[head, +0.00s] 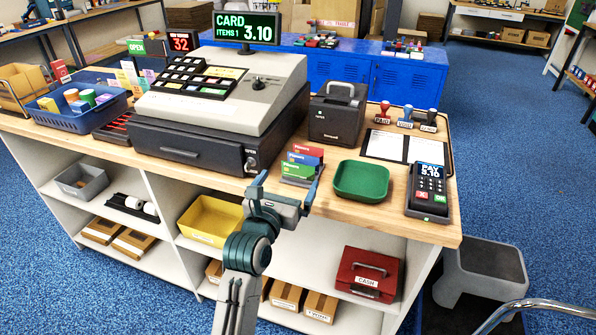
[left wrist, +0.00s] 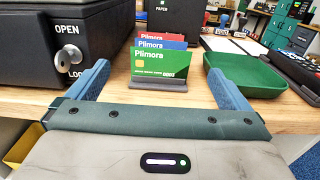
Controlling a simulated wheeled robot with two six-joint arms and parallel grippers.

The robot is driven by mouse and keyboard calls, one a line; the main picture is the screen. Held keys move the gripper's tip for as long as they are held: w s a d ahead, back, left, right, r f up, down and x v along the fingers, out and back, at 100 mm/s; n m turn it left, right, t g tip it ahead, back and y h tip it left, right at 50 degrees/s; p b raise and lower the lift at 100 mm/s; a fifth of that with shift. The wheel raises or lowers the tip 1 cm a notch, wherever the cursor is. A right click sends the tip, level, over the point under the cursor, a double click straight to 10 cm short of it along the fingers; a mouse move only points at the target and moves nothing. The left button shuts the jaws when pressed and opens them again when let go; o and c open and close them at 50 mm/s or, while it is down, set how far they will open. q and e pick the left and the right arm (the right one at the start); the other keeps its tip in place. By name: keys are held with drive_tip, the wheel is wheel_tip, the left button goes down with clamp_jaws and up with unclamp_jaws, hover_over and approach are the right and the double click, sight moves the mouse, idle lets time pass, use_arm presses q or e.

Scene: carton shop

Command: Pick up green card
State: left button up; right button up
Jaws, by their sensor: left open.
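The green card (left wrist: 158,66) stands upright at the front of a dark card holder (left wrist: 158,85), with a blue card (left wrist: 160,44) and a red card (left wrist: 154,36) behind it. In the head view the green card (head: 296,170) shows on the counter between the register and a green tray. My left gripper (head: 287,187) is open in front of the holder, with its fingers apart on either side of the cards. In the left wrist view the left gripper (left wrist: 160,90) holds nothing, and the green card is ahead between its fingertips. My right gripper is not in view.
The cash register drawer (head: 190,147) is left of the cards. The green tray (head: 361,197) is close on the right, with the card terminal (head: 428,190) beyond it. A black box (head: 338,115) stands behind. The wooden counter's front edge (head: 380,222) is near my gripper.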

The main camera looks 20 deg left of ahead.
sight(298, 169)
use_arm(q)
drive_tip(key=w, duration=0.3)
drive_tip(key=w+p, duration=0.1)
drive_tip(key=w, duration=0.1)
drive_tip(key=shift+d+f, duration=0.15)
drive_tip(key=shift+f, duration=0.2)
drive_tip(key=c, duration=1)
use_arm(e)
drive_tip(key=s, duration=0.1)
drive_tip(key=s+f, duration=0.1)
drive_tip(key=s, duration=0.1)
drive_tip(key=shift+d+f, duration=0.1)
